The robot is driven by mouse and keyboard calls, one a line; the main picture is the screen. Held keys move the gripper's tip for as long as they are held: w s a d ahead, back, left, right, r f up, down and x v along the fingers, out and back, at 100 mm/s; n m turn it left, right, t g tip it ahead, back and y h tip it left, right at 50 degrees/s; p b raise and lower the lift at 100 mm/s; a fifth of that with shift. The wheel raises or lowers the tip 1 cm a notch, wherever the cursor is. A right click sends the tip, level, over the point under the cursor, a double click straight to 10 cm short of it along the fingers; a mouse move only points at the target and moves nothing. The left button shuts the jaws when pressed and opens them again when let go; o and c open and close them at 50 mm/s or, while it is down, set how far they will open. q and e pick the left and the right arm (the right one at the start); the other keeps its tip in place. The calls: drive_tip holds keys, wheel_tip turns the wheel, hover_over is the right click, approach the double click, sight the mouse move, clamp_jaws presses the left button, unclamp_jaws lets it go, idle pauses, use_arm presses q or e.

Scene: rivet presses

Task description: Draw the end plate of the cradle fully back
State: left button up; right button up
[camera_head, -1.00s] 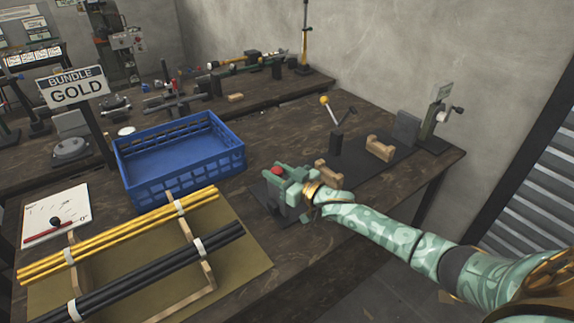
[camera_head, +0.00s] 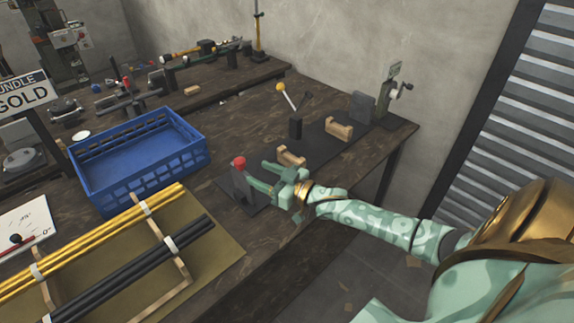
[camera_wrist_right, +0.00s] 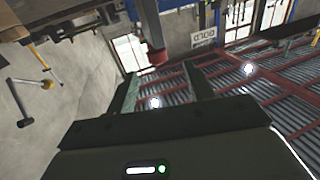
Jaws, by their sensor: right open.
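The cradle's end plate (camera_head: 241,186) is a dark upright plate with a red knob (camera_head: 239,161) on top. It stands at the left end of the cradle's dark base. My right gripper (camera_head: 262,177) is open and empty, just right of the plate, with its fingers pointing towards it. In the right wrist view the red knob (camera_wrist_right: 156,57) shows beyond and between the spread fingertips (camera_wrist_right: 160,84), apart from them. Two wooden saddles (camera_head: 338,131) (camera_head: 291,157) sit along the cradle; my gripper partly hides the nearer one. My left gripper is out of view.
A yellow-balled lever (camera_head: 280,87) stands behind the cradle. A grey block (camera_head: 363,107) and a cranked device (camera_head: 390,94) stand at its far right end. A blue crate (camera_head: 143,181) and racks with yellow rods (camera_head: 90,245) and black rods (camera_head: 135,268) lie left.

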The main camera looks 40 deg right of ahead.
drive_tip(key=p+v, duration=0.1)
drive_tip(key=v, duration=0.6)
drive_tip(key=shift+s, duration=0.4)
